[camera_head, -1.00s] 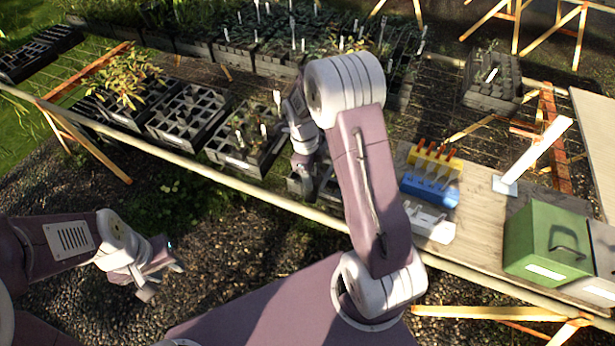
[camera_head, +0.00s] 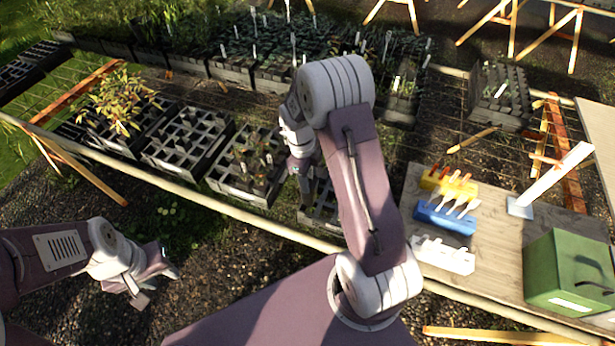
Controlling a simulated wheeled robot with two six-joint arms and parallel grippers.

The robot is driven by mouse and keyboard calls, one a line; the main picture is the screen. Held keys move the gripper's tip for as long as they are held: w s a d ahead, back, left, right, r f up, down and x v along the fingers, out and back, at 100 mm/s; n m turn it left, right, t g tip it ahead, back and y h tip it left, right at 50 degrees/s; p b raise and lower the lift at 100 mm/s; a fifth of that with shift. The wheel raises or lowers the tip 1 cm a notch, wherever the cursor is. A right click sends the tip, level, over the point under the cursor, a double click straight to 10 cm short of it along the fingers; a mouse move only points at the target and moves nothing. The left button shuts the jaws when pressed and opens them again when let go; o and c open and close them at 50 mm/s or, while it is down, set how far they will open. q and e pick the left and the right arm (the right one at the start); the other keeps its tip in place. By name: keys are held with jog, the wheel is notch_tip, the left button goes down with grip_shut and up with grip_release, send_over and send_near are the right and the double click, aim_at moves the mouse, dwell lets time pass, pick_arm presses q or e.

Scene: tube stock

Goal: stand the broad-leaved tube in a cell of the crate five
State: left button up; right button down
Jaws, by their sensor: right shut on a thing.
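My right gripper (camera_head: 304,184) is small and partly hidden by its own arm, low over the front row of crates. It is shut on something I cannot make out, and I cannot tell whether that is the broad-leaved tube. Just below it is a partly hidden dark crate (camera_head: 313,217). To its left stands a crate with a few plants and white tags (camera_head: 238,190), then a crate with mostly empty cells (camera_head: 160,157). Crate numbers are not legible, so I cannot tell which is crate five. My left gripper (camera_head: 158,284) is open and empty above the gravel.
A crate of tall yellowish plants (camera_head: 88,136) stands at the left end. Planted trays (camera_head: 235,72) fill the back. A wooden board (camera_head: 493,255) at right carries yellow (camera_head: 432,183), blue (camera_head: 440,220) and white holders (camera_head: 440,256) and a green box (camera_head: 555,275).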

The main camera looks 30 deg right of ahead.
jog(key=shift+w+f+b, duration=0.15)
jog(key=shift+f+b, duration=0.25)
jog(key=shift+f, duration=0.2)
jog(key=shift+w+f+b, duration=0.15)
jog(key=shift+f+b, duration=0.2)
jog(key=shift+f, duration=0.3)
jog(key=shift+s, duration=0.25)
jog(key=shift+f, duration=0.15)
jog(key=shift+f, duration=0.1)
